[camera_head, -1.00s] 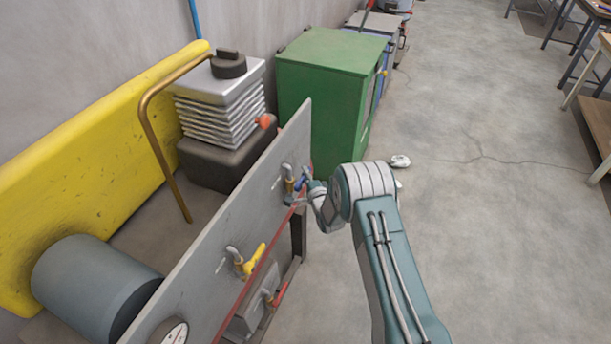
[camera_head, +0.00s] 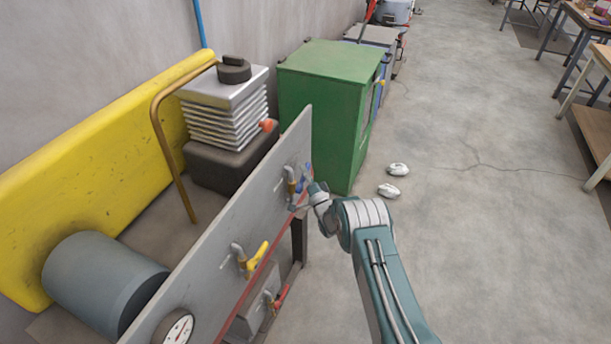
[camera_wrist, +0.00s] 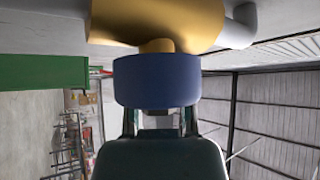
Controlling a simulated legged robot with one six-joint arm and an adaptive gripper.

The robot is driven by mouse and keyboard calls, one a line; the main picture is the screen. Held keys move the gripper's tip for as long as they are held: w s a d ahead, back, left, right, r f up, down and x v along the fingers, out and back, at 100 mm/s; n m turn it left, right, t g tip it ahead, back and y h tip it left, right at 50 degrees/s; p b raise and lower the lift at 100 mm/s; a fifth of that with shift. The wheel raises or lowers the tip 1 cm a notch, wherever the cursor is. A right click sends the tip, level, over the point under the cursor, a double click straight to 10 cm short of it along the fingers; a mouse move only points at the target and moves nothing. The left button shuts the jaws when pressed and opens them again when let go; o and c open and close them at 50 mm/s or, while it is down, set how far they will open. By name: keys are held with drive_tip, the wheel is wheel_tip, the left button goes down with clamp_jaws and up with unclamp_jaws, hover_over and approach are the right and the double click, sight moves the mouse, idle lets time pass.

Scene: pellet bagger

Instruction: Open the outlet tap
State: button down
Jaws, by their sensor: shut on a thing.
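A tap with a blue handle (camera_head: 305,171) and a brass body (camera_head: 291,180) sits near the far end of the upright grey panel (camera_head: 225,212). My gripper (camera_head: 313,190) is at this tap. In the wrist view the blue handle (camera_wrist: 157,80) fills the space ahead of my gripper (camera_wrist: 158,122), with the brass body (camera_wrist: 160,20) above it. The jaws are shut on the blue handle, though the fingertips are largely hidden behind it. A tap with a yellow handle (camera_head: 257,255) and one with a red handle (camera_head: 282,296) sit nearer on the panel. No label marks the outlet tap.
A gauge (camera_head: 178,328) is at the panel's near end. A green cabinet (camera_head: 325,100) stands beyond the panel. Two white objects (camera_head: 398,169) (camera_head: 388,190) lie on the floor beside it. Open floor (camera_head: 480,230) lies to the right; benches stand at the far right.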

drive_tip(key=shift+s+a+r+n+y, duration=0.1)
drive_tip(key=shift+s+n+y, duration=0.15)
drive_tip(key=shift+n+y, duration=0.5)
drive_tip(key=shift+s+a+r+n+y, duration=0.1)
drive_tip(key=shift+s+r+n+y, duration=0.1)
drive_tip(key=shift+n+y, duration=0.5)
drive_tip(key=shift+s+r+n+y, duration=0.1)
drive_tip(key=shift+s+n+y, duration=0.25)
drive_tip(key=shift+n, duration=0.6)
drive_tip(key=shift+f, duration=0.1)
drive_tip(key=c, duration=0.6)
unclamp_jaws()
drive_tip(key=shift+o, duration=0.6)
drive_tip(key=shift+w, duration=0.1)
drive_tip(key=shift+r, duration=0.2)
drive_tip(key=v, duration=0.8)
